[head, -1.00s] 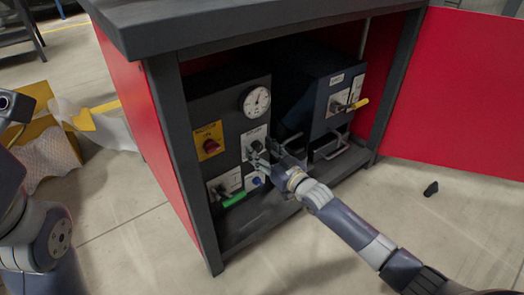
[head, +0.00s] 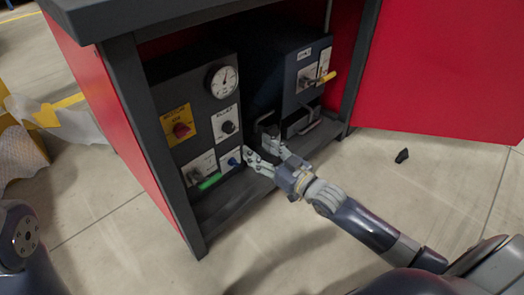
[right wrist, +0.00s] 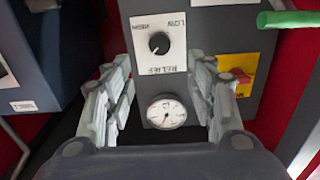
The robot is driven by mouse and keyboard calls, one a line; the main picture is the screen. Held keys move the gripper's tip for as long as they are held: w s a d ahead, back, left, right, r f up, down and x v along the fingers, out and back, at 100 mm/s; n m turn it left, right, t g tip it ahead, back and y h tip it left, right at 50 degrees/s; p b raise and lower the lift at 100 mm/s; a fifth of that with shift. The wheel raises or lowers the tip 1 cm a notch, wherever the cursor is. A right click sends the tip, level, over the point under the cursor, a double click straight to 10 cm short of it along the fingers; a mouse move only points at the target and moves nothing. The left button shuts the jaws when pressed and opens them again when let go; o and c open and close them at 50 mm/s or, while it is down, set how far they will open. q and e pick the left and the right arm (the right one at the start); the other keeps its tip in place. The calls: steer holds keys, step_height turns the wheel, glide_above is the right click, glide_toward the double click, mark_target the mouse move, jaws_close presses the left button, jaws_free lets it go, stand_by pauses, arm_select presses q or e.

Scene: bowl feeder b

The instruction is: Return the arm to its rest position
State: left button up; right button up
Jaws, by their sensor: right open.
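My right gripper (head: 262,147) is open and empty in front of the red cabinet's open bay. It is apart from the black relief knob (head: 228,127), to the right of and below it in the head view. In the right wrist view, the open fingers (right wrist: 158,85) frame the relief knob (right wrist: 159,43) and the round gauge (right wrist: 166,112), with nothing between them. My right arm reaches in from the lower right. Part of my left arm shows at the left edge of the head view; its gripper is out of view.
The dark panel carries a gauge (head: 222,80), a red switch on yellow (head: 181,130), a green handle (head: 209,181) and a blue knob (head: 233,161). A second unit has a yellow handle (head: 327,77). The red door (head: 440,75) stands open. A black piece (head: 402,155) lies on the floor.

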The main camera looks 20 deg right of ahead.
steer(key=shift+s+d, duration=0.1)
steer(key=shift+s, duration=0.15)
stand_by(0.3)
